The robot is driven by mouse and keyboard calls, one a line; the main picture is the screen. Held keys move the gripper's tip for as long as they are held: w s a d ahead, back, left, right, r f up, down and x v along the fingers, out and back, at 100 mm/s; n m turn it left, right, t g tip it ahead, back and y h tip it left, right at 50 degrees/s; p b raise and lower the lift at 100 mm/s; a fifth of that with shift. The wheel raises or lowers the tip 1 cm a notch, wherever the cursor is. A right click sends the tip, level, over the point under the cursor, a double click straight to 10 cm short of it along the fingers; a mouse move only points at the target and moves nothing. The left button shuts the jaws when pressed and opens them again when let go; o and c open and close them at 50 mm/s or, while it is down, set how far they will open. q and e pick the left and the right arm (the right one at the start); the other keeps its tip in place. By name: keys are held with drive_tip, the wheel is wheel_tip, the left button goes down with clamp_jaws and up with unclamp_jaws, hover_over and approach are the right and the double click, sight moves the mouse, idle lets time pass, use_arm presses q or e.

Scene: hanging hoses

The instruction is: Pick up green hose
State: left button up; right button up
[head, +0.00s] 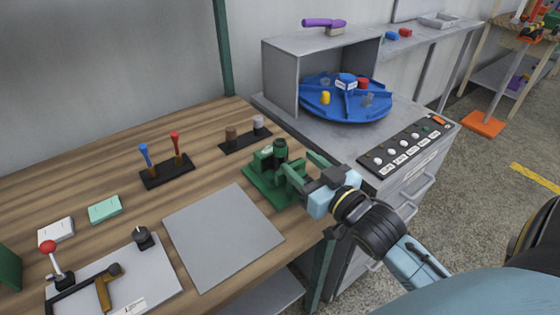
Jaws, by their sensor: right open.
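I cannot make out a green hose in the head view. A green fixture (264,178) with a flat base and a dark green upright cylinder stands near the right edge of the wooden bench. My right gripper (296,163) comes in from the right with its fingers spread, pointing at the fixture's cylinder. The fingers overlap the fixture in the picture, and I cannot tell whether they touch it. Nothing shows held between them. My left gripper is out of view.
The wooden bench (110,165) holds a grey plate (222,236), a black rack (167,172) with blue and red handles, and a red-knobbed lever (55,270). At right, a grey cabinet carries a blue round tray (345,108) and a button panel (408,146).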

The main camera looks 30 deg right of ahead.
sight(283, 149)
drive_tip(key=w, duration=0.2)
drive_tip(key=shift+w+a, duration=0.1)
drive_tip(key=shift+w, duration=0.7)
drive_tip(key=shift+w+a+r+b, duration=0.15)
drive_tip(key=shift+w+b, duration=0.15)
drive_tip(key=shift+w, duration=0.85)
drive_tip(key=shift+w+a+r+b, duration=0.15)
drive_tip(key=shift+w+b, duration=0.1)
drive_tip(key=shift+w, duration=0.85)
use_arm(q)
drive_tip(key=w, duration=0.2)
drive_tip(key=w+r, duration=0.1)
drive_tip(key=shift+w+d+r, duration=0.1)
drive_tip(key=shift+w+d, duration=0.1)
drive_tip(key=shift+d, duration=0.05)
use_arm(e)
drive_tip(key=shift+c, duration=0.3)
drive_tip(key=c, duration=1)
drive_tip(key=shift+a, duration=0.1)
